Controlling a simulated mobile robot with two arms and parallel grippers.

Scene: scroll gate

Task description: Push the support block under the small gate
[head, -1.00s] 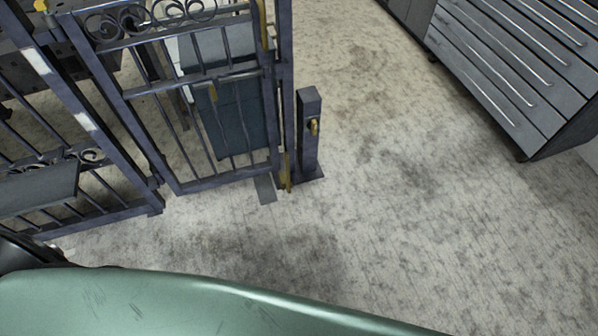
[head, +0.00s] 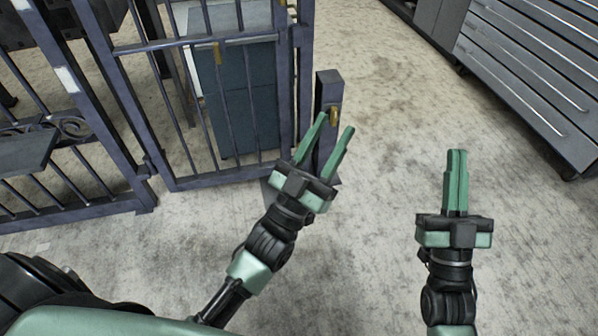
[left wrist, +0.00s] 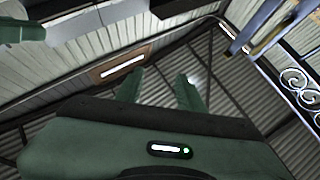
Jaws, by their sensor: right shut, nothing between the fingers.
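The small gate (head: 225,176) is a dark blue barred frame at the upper left of the head view, beside a short post (head: 329,92) with a brass fitting. A flat grey piece, possibly the support block (head: 267,190), shows on the floor below the gate's right end; my left gripper and wrist hide much of this spot. My left gripper (head: 336,122) is open and appears in front of the post; its open fingers also show in the left wrist view (left wrist: 158,82). My right gripper (head: 457,154) is shut and empty over the floor to the right.
A larger barred panel (head: 70,215) stands to the left of the gate. A dark blue cabinet (head: 238,100) is behind the bars. A grey drawer unit (head: 535,75) stands at the upper right. The floor (head: 390,130) between post and drawers is clear.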

